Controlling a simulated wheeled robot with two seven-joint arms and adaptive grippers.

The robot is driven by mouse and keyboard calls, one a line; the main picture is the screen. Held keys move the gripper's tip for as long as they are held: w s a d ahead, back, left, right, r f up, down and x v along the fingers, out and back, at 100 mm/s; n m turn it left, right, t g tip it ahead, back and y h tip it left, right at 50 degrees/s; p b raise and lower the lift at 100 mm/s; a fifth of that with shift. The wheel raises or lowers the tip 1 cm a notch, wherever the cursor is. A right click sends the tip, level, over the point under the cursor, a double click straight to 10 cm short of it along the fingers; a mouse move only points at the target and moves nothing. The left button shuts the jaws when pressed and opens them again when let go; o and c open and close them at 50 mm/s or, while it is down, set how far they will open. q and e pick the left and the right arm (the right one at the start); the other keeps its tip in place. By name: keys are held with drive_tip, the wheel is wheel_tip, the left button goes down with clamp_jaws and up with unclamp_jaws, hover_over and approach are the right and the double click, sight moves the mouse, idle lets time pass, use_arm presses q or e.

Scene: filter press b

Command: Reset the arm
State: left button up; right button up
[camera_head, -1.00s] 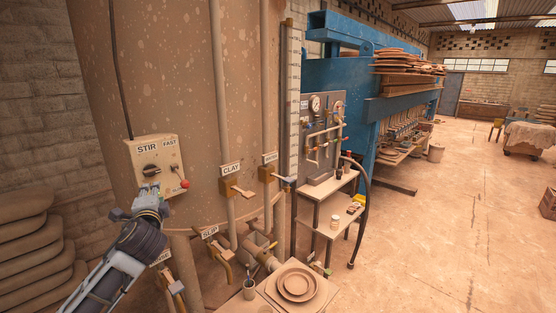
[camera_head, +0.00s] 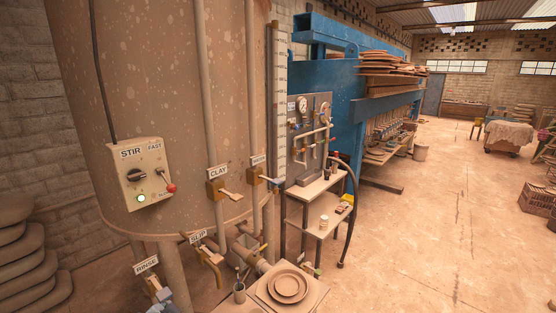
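Neither of my grippers shows in the head view, and no part of my arms is clearly visible. The STIR control box (camera_head: 141,176) on the big tank is in full view at left.
The tank (camera_head: 180,90) fills the left. Below are valves labelled CLAY (camera_head: 217,187), SLIP (camera_head: 207,248) and RINSE (camera_head: 156,290). A table with stacked plates (camera_head: 288,287) stands at the front. The blue press (camera_head: 335,80) is behind; open floor (camera_head: 430,220) lies right.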

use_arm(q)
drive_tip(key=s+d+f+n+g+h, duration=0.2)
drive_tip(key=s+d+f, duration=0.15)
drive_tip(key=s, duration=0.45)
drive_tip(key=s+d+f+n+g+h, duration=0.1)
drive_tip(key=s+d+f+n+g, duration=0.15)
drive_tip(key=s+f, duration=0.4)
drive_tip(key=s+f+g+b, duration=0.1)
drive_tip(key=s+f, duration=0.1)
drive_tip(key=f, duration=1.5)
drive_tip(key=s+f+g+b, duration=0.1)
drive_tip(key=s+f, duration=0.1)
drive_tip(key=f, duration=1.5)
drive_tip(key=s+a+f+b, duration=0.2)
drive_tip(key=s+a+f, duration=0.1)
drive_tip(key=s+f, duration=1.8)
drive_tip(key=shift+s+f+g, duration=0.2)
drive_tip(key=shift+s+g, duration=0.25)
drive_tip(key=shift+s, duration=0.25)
